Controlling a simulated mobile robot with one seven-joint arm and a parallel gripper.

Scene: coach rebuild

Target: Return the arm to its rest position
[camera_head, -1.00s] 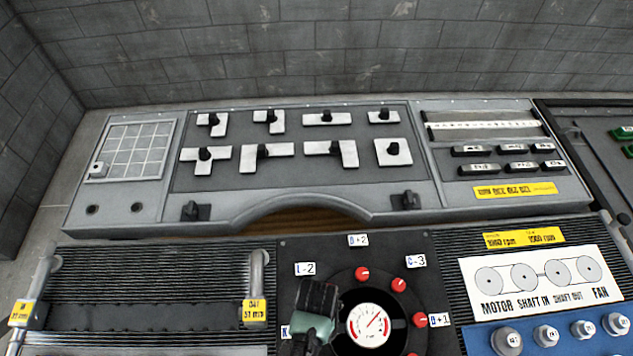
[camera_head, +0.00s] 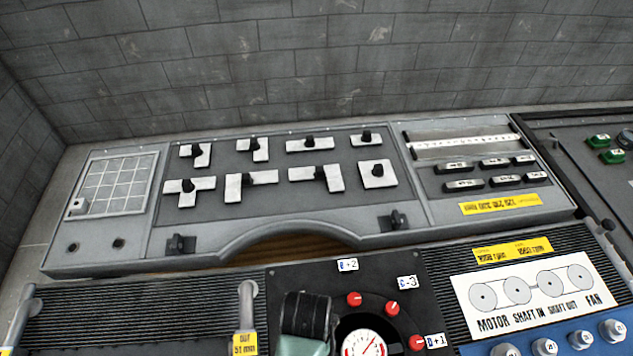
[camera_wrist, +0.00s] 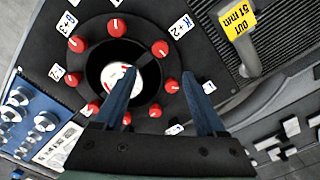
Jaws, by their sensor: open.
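My gripper (camera_wrist: 162,95) shows in the wrist view with its two blue fingers spread apart and nothing between them. It hangs over the dial panel, with one finger in front of the round gauge (camera_wrist: 118,78) and the ring of red knobs (camera_wrist: 160,48). In the head view, a dark end part of my arm stands at the bottom centre, left of the gauge (camera_head: 364,345). The fingers are hidden in that view. Whether the fingers touch the panel cannot be told.
A grey board (camera_head: 300,215) with several white shaped pieces with black knobs lies behind the dial panel. Left is a ribbed bay with a metal handle (camera_head: 247,300). Right are a fan diagram plate (camera_head: 532,292) and bolts on blue. A grey block wall (camera_head: 300,60) closes the back.

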